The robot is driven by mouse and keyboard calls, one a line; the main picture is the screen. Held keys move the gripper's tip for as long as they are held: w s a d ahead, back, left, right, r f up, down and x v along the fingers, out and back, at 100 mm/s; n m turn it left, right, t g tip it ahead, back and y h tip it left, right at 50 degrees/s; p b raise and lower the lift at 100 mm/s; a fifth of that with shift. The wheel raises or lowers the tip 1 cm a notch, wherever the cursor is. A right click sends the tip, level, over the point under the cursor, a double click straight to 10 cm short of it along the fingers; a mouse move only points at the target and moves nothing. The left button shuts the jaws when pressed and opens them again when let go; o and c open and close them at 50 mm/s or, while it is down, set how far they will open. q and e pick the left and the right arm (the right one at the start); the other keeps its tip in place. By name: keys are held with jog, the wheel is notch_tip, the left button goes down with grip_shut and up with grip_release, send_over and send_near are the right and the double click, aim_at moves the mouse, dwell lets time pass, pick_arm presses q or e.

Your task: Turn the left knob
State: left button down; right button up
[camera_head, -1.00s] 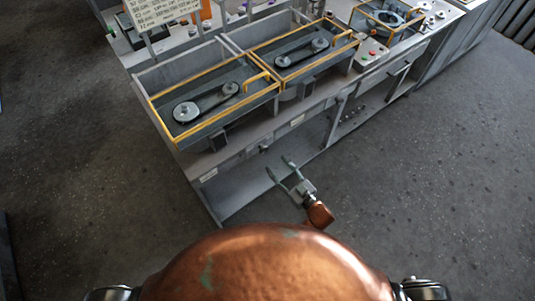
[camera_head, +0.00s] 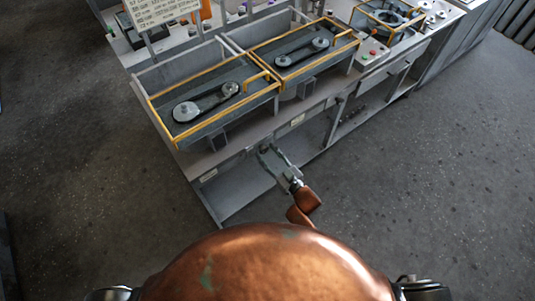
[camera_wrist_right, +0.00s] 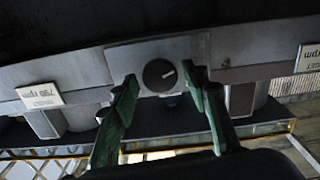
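A round dark knob (camera_wrist_right: 159,75) with a pale pointer mark sits on a grey plate on the bench's front rail in the right wrist view. My right gripper (camera_head: 268,151) is at the front rail in the head view, below the yellow-framed trays. In the right wrist view its two green fingers (camera_wrist_right: 163,79) stand apart, one on each side of the knob. Gaps show between the fingertips and the knob, so it does not look gripped. In the head view the fingers mostly hide the knob. My left gripper is not in view.
Two yellow-edged trays (camera_head: 150,104) with belts and pulleys top the bench above the rail. A panel with red and green buttons (camera_head: 373,52) is to the right. A label (camera_wrist_right: 40,95) reads upside down left of the knob. The floor (camera_head: 420,170) in front is clear.

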jog(key=c, duration=0.9)
jog(key=shift+n, duration=0.4)
jog(key=n, duration=0.4)
jog(key=shift+f+n, duration=0.1)
jog(key=shift+n, duration=0.2)
jog(key=n+b, duration=0.1)
jog(key=n, duration=0.3)
jog(key=shift+n+b, duration=0.3)
jog(key=shift+b, duration=0.05)
jog(key=n+b, duration=0.2)
jog(key=n, duration=0.3)
jog(key=shift+f, duration=0.1)
jog(key=n+b, duration=0.2)
jog(key=n, duration=0.2)
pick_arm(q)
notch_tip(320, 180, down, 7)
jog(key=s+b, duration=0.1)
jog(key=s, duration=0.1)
pick_arm(e)
jog(key=shift+n, duration=1.4)
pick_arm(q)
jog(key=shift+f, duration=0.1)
